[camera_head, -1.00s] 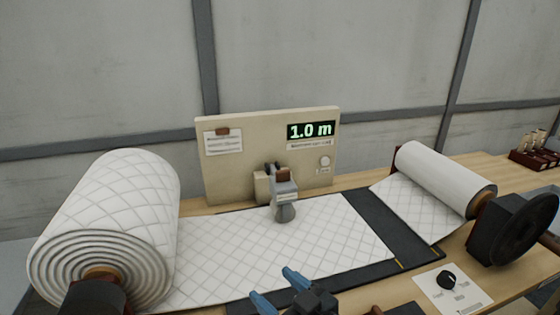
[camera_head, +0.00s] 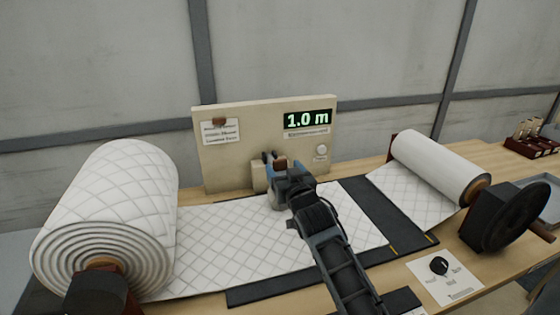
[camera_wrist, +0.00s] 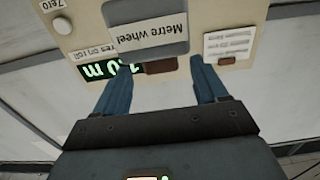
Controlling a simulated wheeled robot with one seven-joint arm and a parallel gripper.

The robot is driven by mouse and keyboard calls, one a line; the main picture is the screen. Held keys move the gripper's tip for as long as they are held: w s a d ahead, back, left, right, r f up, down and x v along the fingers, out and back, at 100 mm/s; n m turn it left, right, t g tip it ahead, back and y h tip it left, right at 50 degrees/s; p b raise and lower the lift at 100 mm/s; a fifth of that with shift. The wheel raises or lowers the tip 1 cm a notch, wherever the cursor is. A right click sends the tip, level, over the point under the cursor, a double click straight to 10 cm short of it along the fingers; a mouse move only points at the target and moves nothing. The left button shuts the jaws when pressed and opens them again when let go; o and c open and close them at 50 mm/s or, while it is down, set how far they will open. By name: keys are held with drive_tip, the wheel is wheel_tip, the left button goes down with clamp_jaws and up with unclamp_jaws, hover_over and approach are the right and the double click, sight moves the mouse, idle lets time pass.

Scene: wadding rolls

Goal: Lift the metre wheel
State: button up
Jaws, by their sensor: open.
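The metre wheel's grey housing, labelled "Metre wheel" (camera_wrist: 150,35), appears upside down in the wrist view. A small brown handle (camera_wrist: 160,66) is beside it, between my blue fingertips. In the head view this handle (camera_head: 280,164) shows just above my gripper (camera_head: 283,168), and the wheel itself is largely hidden behind my gripper. My gripper, also in the wrist view (camera_wrist: 160,67), is open, with one finger on each side of the handle. Contact with the handle cannot be made out. The quilted wadding (camera_head: 230,240) lies flat on the table beneath.
A beige panel (camera_head: 225,165) stands behind, its display (camera_head: 307,119) reading 1.0 m. A large wadding roll (camera_head: 110,205) is at left, a smaller roll (camera_head: 440,165) at right with a black crank wheel (camera_head: 515,215). A knob on a white card (camera_head: 440,266) sits at front right.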

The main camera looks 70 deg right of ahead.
sight(280, 165)
drive_tip(key=shift+p+x, duration=0.4)
drive_tip(key=shift+x, duration=1.6)
drive_tip(key=shift+c, duration=0.3)
clamp_jaws()
